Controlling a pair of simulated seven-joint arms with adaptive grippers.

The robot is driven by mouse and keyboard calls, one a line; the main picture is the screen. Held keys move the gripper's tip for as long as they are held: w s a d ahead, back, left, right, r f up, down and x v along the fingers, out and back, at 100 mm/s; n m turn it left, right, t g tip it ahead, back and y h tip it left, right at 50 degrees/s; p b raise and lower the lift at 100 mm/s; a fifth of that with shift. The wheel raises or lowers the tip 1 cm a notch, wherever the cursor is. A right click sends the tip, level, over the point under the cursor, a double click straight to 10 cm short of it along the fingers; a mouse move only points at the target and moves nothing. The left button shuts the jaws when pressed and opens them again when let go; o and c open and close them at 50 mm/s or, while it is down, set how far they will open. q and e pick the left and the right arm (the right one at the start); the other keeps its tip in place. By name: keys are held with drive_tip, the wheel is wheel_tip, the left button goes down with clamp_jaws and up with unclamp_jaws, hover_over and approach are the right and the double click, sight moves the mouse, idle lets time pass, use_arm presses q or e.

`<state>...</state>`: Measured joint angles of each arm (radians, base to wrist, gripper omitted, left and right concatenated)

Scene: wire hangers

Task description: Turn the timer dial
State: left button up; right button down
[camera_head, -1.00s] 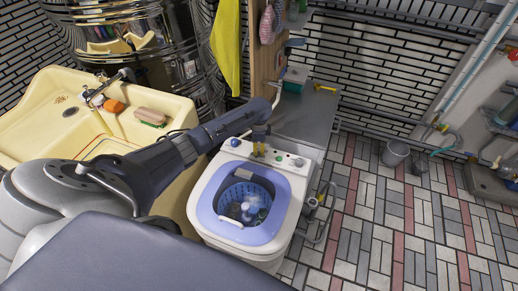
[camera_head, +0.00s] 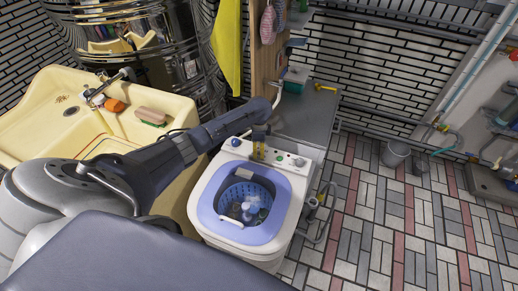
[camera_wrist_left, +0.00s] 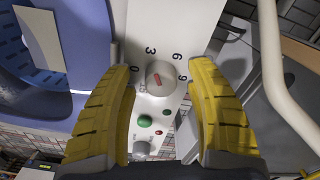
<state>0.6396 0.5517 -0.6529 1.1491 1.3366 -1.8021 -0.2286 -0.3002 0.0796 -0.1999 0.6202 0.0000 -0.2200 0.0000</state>
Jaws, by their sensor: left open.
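The dial is hard to make out there. My right gripper is not in view.
Next to the dial are a green button (camera_wrist_left: 144,121) and another pale knob (camera_wrist_left: 142,148). The blue tub (camera_head: 246,196) stands open. A cream sink (camera_head: 25,125) is on the left and a grey metal counter (camera_head: 305,118) behind. A pale pipe (camera_wrist_left: 275,60) runs close by.

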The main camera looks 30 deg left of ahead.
sight(259, 148)
use_arm(q)
drive_tip(key=shift+r, duration=0.1)
wheel_tip(259, 148, up, 12)
idle(0.6)
idle(0.5)
